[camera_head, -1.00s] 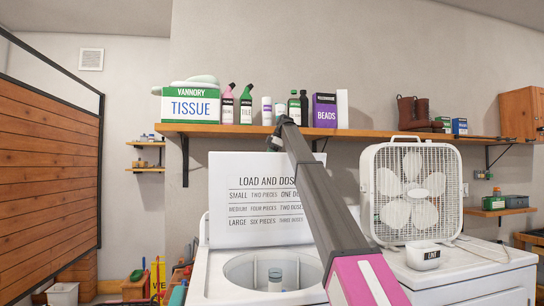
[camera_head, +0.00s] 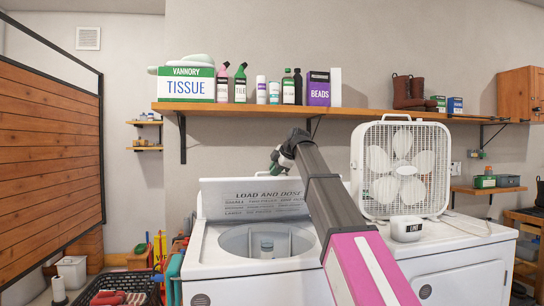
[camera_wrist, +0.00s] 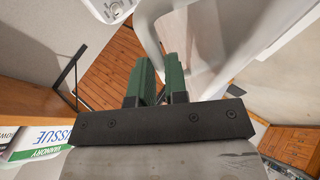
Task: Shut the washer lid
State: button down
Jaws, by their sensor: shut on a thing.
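The white washer (camera_head: 250,262) stands in the middle of the head view with its drum opening uncovered. My gripper (camera_head: 277,168) is at the lid's upper edge, with my arm reaching across from the lower right. In the wrist view, the green fingers of my gripper (camera_wrist: 160,82) are close together beside a pale surface. They are shut on the lid, though the contact itself is mostly hidden.
A wooden shelf (camera_head: 350,112) with a tissue box (camera_head: 187,84) and bottles runs above the washer. A box fan (camera_head: 401,168) and a small lint bin (camera_head: 407,228) stand on the machine at right. A black basket (camera_head: 125,285) is at lower left.

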jog(key=s+d+f, duration=0.1)
jog(key=s+f, duration=0.2)
jog(key=f, duration=0.6)
jog(key=s+d+f+t, duration=0.1)
jog(key=s+f, duration=0.3)
jog(key=f, duration=0.6)
jog(key=s+d+f+t, duration=0.1)
jog(key=s+f, duration=0.3)
jog(key=f, duration=0.5)
jog(key=shift+s+d+f+n+y, duration=0.2)
jog(key=shift+n+y, duration=0.1)
jog(key=shift+y, duration=0.1)
jog(key=c, duration=1.1)
grip_release()
jog(key=shift+c, duration=0.2)
jog(key=shift+s, duration=0.1)
jog(key=v, duration=1)
jog(key=shift+r+t, duration=0.4)
jog(key=shift+r, duration=0.2)
